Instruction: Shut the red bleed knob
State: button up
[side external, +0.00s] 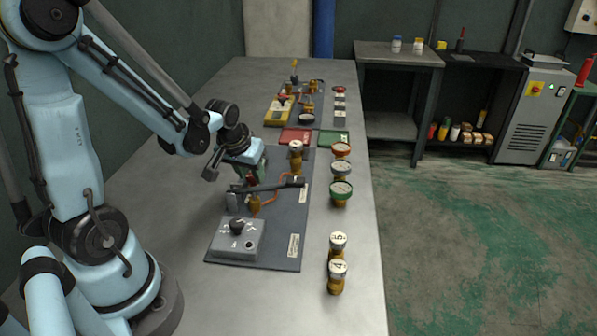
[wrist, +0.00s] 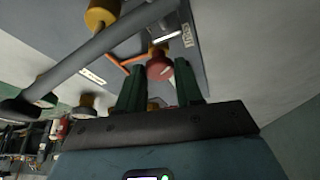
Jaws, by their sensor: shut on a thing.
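The red bleed knob (wrist: 159,68) sits between the two green fingers of my gripper (wrist: 158,76) in the wrist view. My gripper is shut on it. In the side view my gripper (side external: 252,177) reaches down over the dark panel (side external: 285,225), and only a little dark red shows at its fingertips. A grey lever bar (side external: 270,187) crosses just in front of the fingers, above a brass fitting (side external: 254,205). The knob's exact turn cannot be read.
A grey box with a black knob (side external: 237,240) stands at the panel's near end. Brass-bodied gauges with green (side external: 341,190), grey and red rims line the right side.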

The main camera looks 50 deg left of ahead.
jog(key=m, duration=0.2)
jog(key=m+h, duration=0.1)
jog(key=m, duration=0.1)
jog(key=m+h, duration=0.1)
jog(key=m, duration=0.1)
jog(key=shift+s+a, duration=0.1)
jog(key=shift+a, duration=0.15)
jog(key=shift+m, duration=0.3)
jog(key=o, duration=1)
jog(key=shift+o, duration=0.2)
jog(key=shift+r, duration=0.1)
jog(key=v, duration=1.2)
jog(key=shift+s+a, duration=0.2)
jog(key=shift+s, duration=0.05)
jog(key=shift+d+t, duration=0.1)
jog(key=shift+t, duration=0.2)
